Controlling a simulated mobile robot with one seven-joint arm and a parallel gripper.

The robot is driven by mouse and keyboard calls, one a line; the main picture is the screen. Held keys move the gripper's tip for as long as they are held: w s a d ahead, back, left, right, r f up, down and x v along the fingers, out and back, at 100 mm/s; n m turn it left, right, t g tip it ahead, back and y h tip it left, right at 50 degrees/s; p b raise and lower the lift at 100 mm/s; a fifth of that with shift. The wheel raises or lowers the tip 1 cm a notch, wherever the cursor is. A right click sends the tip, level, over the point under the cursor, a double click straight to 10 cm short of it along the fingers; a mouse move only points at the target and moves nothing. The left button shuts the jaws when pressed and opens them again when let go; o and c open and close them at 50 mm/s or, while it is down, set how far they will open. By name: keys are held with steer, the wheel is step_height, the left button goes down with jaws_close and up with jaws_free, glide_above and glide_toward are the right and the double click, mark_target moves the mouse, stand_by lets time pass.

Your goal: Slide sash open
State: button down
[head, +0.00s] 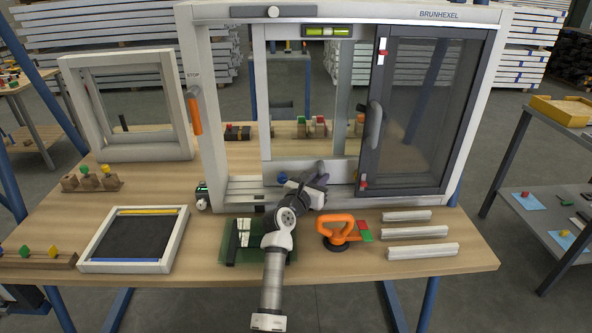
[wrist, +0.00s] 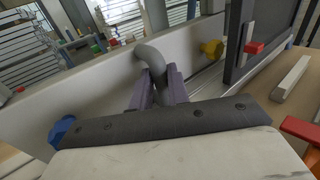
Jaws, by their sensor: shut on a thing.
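The large white frame (head: 187,60) stands on the workbench. A white sliding sash (head: 268,100) with a clear pane sits in its middle. My gripper (head: 318,184) is at the sash's lower rail. In the wrist view, its purple fingers (wrist: 160,88) are shut on a grey curved handle (wrist: 148,54) at the white rail (wrist: 105,85). A blue knob (head: 282,177) and a yellow knob (wrist: 212,48) sit on either side of the gripper. A dark grey sash (head: 372,150) with its own handle (head: 375,120) fills the right side. My wrist hides part of the lower track.
An orange lever (head: 194,117) is on the left post. An orange suction lifter (head: 338,232), white profile pieces (head: 415,232) and a green mat (head: 240,255) lie in front. Red clips (head: 363,182) sit on the dark sash's left edge. The lower track (head: 235,187) is bare left of the white sash.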

steer(key=shift+d, duration=0.5)
steer(key=c, duration=1.3)
jaws_free()
steer(key=shift+c, duration=0.2)
steer(key=shift+r, duration=0.1)
step_height(320, 180, up, 20)
steer(key=shift+f+b, duration=0.1)
steer(key=shift+b, duration=0.6)
